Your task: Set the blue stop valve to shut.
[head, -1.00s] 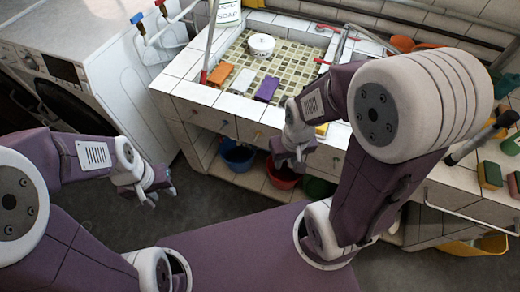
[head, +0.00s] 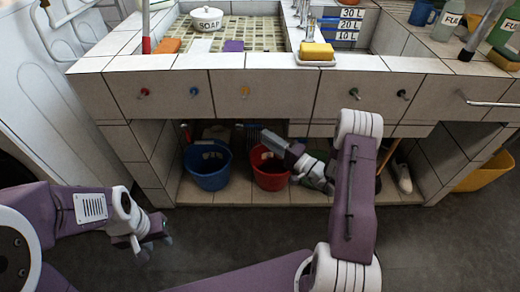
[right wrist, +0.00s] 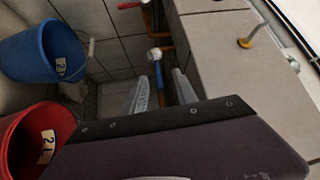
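In the head view my right gripper (head: 272,142) reaches into the opening under the counter, in front of the red bucket's rim. The blue valve cannot be made out there. My left gripper (head: 152,246) is open and empty above the floor.
A blue bucket (head: 208,172) and a red bucket (head: 268,180) stand on the shelf under the sink. The tiled counter front (head: 300,95) overhangs it and carries several small knobs.

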